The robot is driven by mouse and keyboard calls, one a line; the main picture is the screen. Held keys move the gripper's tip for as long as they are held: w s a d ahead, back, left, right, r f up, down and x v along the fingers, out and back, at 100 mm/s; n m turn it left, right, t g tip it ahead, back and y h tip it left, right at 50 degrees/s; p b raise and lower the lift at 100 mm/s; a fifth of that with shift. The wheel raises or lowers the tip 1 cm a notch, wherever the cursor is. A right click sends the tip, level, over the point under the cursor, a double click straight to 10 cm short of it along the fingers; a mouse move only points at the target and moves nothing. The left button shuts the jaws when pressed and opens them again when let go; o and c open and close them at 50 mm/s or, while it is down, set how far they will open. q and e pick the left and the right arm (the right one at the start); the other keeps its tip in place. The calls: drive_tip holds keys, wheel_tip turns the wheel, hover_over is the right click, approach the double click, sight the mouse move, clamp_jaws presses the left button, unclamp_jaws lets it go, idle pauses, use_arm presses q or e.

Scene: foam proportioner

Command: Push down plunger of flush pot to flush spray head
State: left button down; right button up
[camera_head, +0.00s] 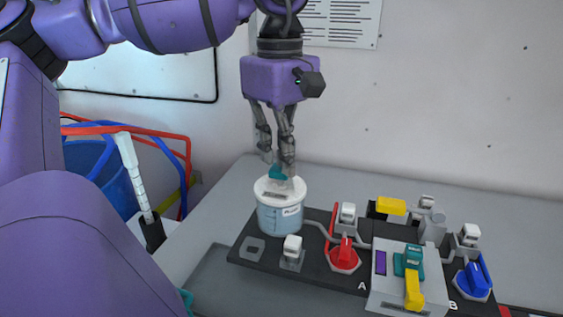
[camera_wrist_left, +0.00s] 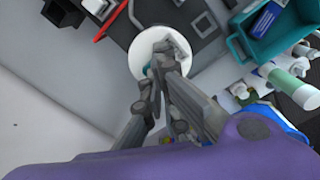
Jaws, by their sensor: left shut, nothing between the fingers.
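The flush pot (camera_head: 279,213) is a clear tub with bluish contents and a white lid, standing on a dark base plate on the bench. A small teal part (camera_head: 278,172) shows above its lid, right at my fingertips. My left gripper (camera_head: 282,166) points straight down over the lid, shut and empty, its tips at or just above the pot's top. I cannot tell if they touch. In the left wrist view the white lid (camera_wrist_left: 143,62) lies beyond the fingers, which hide part of it. The spray head cannot be picked out. My right gripper is not in view.
On the base plate (camera_head: 255,251) stand a red valve (camera_head: 344,254), a blue valve (camera_head: 474,277), several white-capped fittings and a grey block (camera_head: 378,292) with teal and yellow parts. A blue bucket (camera_head: 92,170) stands left of the bench. Bare bench lies behind the plate.

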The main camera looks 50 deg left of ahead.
use_arm(q)
drive_tip(key=shift+f, duration=0.7)
drive_tip(key=shift+r, duration=0.35)
wheel_tip(320, 180, up, 6)
drive_tip(key=shift+r+b, duration=0.1)
drive_tip(key=shift+b, duration=0.3)
drive_tip(key=shift+r, duration=0.6)
idle(0.9)
